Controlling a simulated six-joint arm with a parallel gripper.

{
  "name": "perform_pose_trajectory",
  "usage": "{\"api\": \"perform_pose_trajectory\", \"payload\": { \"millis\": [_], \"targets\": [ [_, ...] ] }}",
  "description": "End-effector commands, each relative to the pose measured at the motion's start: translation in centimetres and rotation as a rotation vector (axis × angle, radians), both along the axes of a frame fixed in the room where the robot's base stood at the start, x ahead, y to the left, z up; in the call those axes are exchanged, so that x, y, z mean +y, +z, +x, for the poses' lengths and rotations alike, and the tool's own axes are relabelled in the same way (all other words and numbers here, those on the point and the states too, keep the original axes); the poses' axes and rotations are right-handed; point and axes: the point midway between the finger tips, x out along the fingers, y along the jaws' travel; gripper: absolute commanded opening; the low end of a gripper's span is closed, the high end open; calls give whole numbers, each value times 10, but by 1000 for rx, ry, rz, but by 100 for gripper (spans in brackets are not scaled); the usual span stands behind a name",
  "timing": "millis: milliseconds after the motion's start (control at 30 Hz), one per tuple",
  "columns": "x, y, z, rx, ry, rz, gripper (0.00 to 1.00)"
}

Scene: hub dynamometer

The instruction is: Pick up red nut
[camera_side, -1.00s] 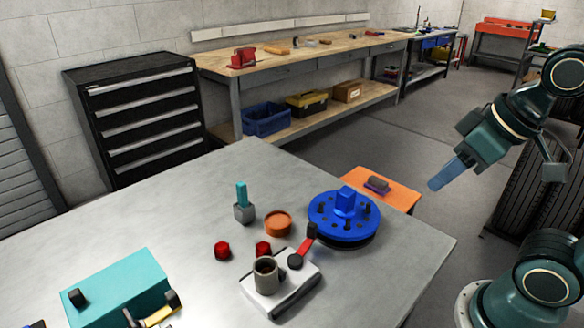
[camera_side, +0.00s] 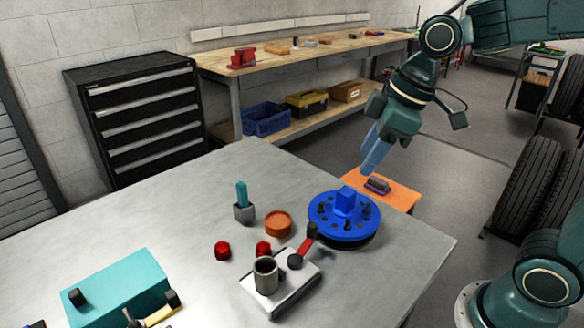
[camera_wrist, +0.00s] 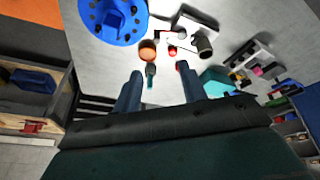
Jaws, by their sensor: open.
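Two red nuts sit on the grey metal table. One red nut (camera_side: 222,251) stands alone on the left. The other red nut (camera_side: 263,249) is just behind the white fixture and partly hidden by it. My gripper (camera_side: 373,160) is empty in the air, above and behind the blue hub, well away from both nuts. In the wrist view my gripper (camera_wrist: 160,80) has its two fingers apart.
A blue hub (camera_side: 344,215) with studs stands right of the nuts. A white fixture (camera_side: 290,298) with a grey cup and red lever is in front. An orange dish (camera_side: 278,223), a grey holder (camera_side: 244,213) with a teal tool, and a teal box (camera_side: 118,288) are nearby.

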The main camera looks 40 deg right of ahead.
Motion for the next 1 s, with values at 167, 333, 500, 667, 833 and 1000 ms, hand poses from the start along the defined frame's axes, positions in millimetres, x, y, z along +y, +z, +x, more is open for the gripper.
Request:
{"api": "perform_pose_trajectory", "payload": {
  "millis": [167, 333, 500, 667, 833, 1000],
  "targets": [
    [12, -14, 35, 27, 168, -5, 42],
    [24, -31, 66, 43, 329, -2, 42],
    [35, -53, 96, 51, 489, 10, 42],
    [45, -77, 120, 54, 635, 29, 42],
    [55, -102, 141, 48, 766, 51, 42],
    [60, -117, 151, 40, 843, 66, 42]
  ]
}}
